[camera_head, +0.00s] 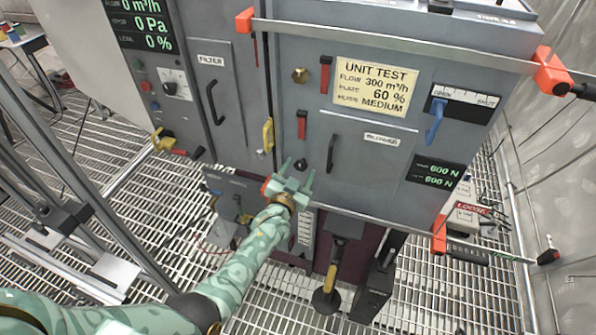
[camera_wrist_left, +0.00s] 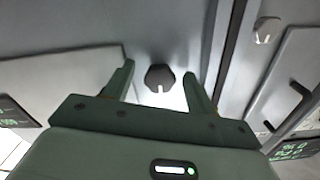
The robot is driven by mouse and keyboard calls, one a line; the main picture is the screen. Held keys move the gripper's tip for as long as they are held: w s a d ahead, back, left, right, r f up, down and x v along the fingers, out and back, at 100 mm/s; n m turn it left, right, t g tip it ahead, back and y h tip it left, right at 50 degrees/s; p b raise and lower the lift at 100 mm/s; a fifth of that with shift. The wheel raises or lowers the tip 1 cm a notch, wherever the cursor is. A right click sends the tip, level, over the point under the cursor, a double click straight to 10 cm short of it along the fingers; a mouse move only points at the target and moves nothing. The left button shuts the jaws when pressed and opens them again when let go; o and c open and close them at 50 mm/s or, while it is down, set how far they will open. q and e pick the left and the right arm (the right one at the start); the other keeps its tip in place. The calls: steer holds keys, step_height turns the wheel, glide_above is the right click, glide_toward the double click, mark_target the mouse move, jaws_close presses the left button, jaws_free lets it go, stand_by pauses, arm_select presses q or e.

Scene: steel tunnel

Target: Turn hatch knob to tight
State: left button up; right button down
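In the left wrist view a dark, many-sided knob (camera_wrist_left: 160,78) with a pale pointer mark at its lower edge sits on a grey panel. My left gripper (camera_wrist_left: 159,73) is open around it, one finger on each side, with a gap showing on both sides. I cannot tell how deep the fingertips reach past the knob. In the head view my left gripper (camera_head: 298,168) is at the lower front of the grey cabinet (camera_head: 230,150), left of the hatch door (camera_head: 370,150), and a small dark spot shows between the fingers. My right gripper is not in view.
A yellow handle (camera_head: 267,136) is just above left of my gripper, and a dark door handle (camera_head: 331,153) is to its right. A brass knob (camera_head: 300,75) and red latches (camera_head: 302,124) are higher up. A box with a red label (camera_head: 468,212) stands at right.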

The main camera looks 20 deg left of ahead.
arm_select(q)
steer(key=shift+s+r, duration=0.1)
steer(key=s+p, duration=0.8)
steer(key=s, duration=0.8)
steer(key=shift+a, duration=0.25)
